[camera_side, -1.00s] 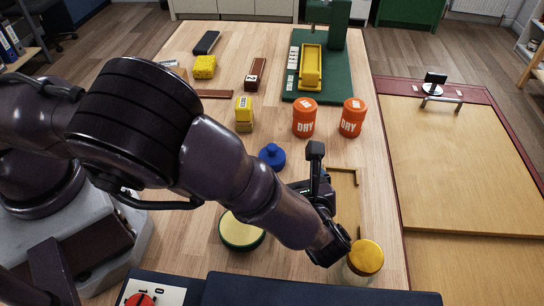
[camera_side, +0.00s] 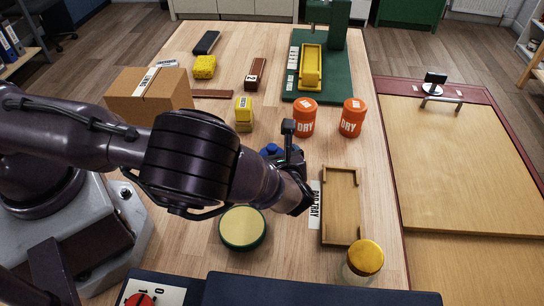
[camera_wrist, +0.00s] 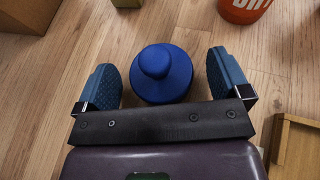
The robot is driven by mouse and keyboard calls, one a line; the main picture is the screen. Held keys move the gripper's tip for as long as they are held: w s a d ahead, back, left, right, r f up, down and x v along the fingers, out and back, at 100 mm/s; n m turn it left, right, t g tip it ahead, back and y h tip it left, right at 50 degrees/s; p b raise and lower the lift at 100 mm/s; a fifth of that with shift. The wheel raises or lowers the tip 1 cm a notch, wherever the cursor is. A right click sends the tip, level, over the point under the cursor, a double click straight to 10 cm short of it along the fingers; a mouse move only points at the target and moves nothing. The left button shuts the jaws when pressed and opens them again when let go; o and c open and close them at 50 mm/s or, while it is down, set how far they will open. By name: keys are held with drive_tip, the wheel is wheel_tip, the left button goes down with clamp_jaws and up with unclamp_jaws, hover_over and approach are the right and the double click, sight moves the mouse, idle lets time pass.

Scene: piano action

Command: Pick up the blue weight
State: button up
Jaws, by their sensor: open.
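The blue weight (camera_wrist: 162,76) stands upright on the wooden table, with a round knob on top of a wider round body. In the side view only a small part of the blue weight (camera_side: 271,149) shows behind my arm. My gripper (camera_wrist: 164,82) is open, and in the wrist view its two blue pads stand on either side of the weight with gaps between. In the side view my gripper (camera_side: 285,157) is at the weight, partly hidden by my wrist. I cannot tell its exact height over the table.
Orange DRY tubs (camera_side: 304,118) and a yellow block (camera_side: 244,115) stand behind the weight. A wooden tray (camera_side: 342,206) lies to its right. A round green-rimmed pad (camera_side: 242,228) and a yellow-lidded jar (camera_side: 363,260) are in front. A cardboard box (camera_side: 150,92) stands back left.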

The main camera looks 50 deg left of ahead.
drive_tip(key=shift+a, duration=0.1)
drive_tip(key=shift+c, duration=0.2)
drive_tip(key=shift+w, duration=0.1)
drive_tip(key=c, duration=1.4)
drive_tip(key=shift+o, duration=0.2)
